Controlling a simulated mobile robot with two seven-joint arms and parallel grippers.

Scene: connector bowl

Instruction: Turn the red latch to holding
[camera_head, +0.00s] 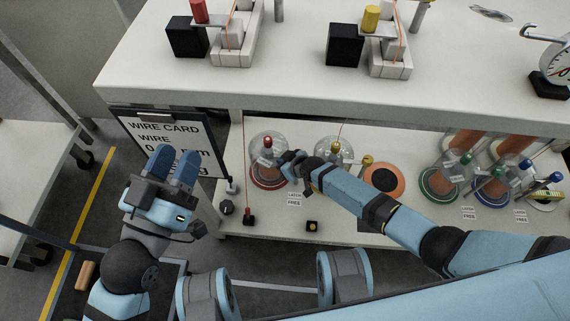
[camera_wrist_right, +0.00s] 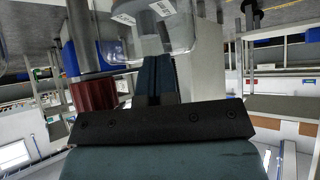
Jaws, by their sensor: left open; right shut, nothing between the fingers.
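A clear domed jar (camera_head: 267,158) with a red knob on top and a red base ring stands on the lower shelf. A label reading "LATCH FREE" (camera_head: 294,199) lies in front of it. My right gripper (camera_head: 288,161) is shut and empty at the jar's right side and covers that part, so the red latch is not clearly seen in the head view. In the right wrist view, a dark red cylinder (camera_wrist_right: 94,94), possibly the latch's handle, is left of my shut fingers; I cannot tell whether they touch. My left gripper (camera_head: 174,166) is open and empty, left of the shelf.
A yellow-knobbed jar (camera_head: 334,149) stands right of the red one, partly behind my right arm. An orange disc (camera_head: 383,180) and green and blue jars (camera_head: 447,178) stand further right. The upper shelf (camera_head: 300,92) overhangs the jars. A wire card sign (camera_head: 165,135) is near my left gripper.

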